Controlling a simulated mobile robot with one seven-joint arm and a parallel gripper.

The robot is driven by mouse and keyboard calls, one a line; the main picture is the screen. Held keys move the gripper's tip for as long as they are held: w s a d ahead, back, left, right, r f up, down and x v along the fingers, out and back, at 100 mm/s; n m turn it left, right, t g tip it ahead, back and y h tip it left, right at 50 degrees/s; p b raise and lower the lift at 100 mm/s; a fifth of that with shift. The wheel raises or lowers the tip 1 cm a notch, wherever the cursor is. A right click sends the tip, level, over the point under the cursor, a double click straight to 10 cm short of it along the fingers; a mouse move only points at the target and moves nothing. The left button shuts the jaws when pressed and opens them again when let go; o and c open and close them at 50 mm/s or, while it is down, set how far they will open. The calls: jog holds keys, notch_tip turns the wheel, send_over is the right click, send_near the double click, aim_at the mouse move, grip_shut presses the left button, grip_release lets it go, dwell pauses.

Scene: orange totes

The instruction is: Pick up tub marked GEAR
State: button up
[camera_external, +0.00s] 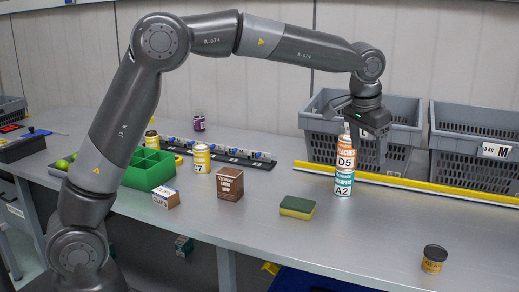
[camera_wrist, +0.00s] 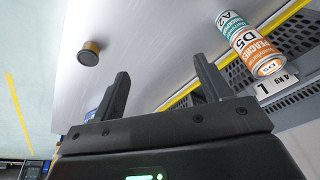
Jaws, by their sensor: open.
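In the wrist view a tub with a dark lid (camera_wrist: 88,55) shows at the upper left, beyond and to the left of my fingers. My gripper (camera_external: 362,124) is high over the table by the stacked cans, well away from the tub. In the wrist view my gripper (camera_wrist: 162,82) is open, with nothing between its fingers.
Two stacked cans, D5 (camera_external: 345,152) above A2 (camera_external: 344,183), stand beneath my gripper. A sponge (camera_external: 297,207) and a brown box (camera_external: 230,183) lie left of them. Grey crates (camera_external: 470,150) stand behind a yellow strip (camera_external: 440,185). The table around the tub is clear.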

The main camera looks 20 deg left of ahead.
jog(key=m+g, duration=0.1)
send_near(435, 251)
jog(key=shift+w+a+f, duration=0.15)
jog(key=shift+w+a, duration=0.1)
jog(key=shift+w, duration=0.4)
jog(key=f, duration=0.5)
jog(key=shift+w+d+f, duration=0.15)
jog(key=shift+d+f, duration=0.25)
jog(key=f, duration=0.2)
jog(key=d+f, duration=0.1)
jog(key=f, duration=0.2)
jog(key=c, duration=0.9)
